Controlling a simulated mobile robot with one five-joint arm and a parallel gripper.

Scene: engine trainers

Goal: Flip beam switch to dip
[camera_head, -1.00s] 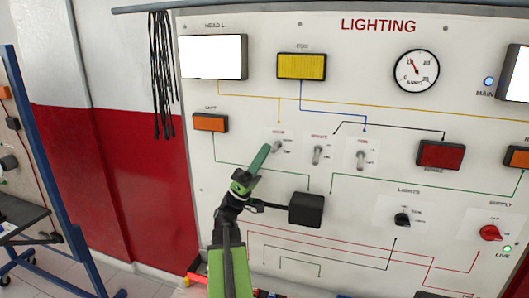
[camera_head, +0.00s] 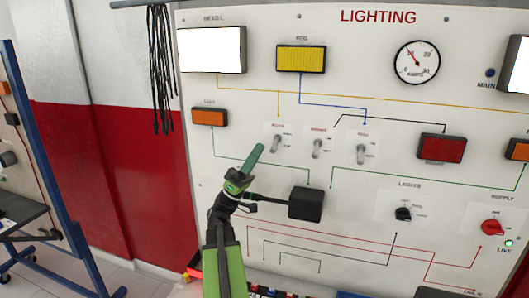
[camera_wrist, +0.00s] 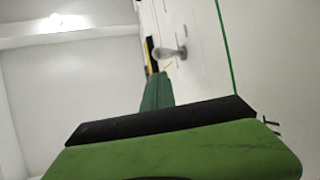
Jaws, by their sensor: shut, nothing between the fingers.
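The beam switch (camera_head: 277,144) is a small grey toggle on a pale plate, leftmost of three toggles on the white lighting panel (camera_head: 350,225). Its lever now hangs downward, like its neighbours. My gripper (camera_head: 258,150) is shut and empty, its green fingertips just below and left of the switch, with a small gap in the head view. In the wrist view, a grey toggle lever (camera_wrist: 168,53) stands out beyond the green fingers (camera_wrist: 157,92). The main-beam indicator (camera_head: 490,73) is dark. The small switch lettering is too blurred to read.
Two more toggles, the middle one (camera_head: 317,148) and the right one (camera_head: 362,152), sit close by. A black box (camera_head: 306,204) juts from the panel right of my arm. Black cables (camera_head: 161,70) hang at the upper left.

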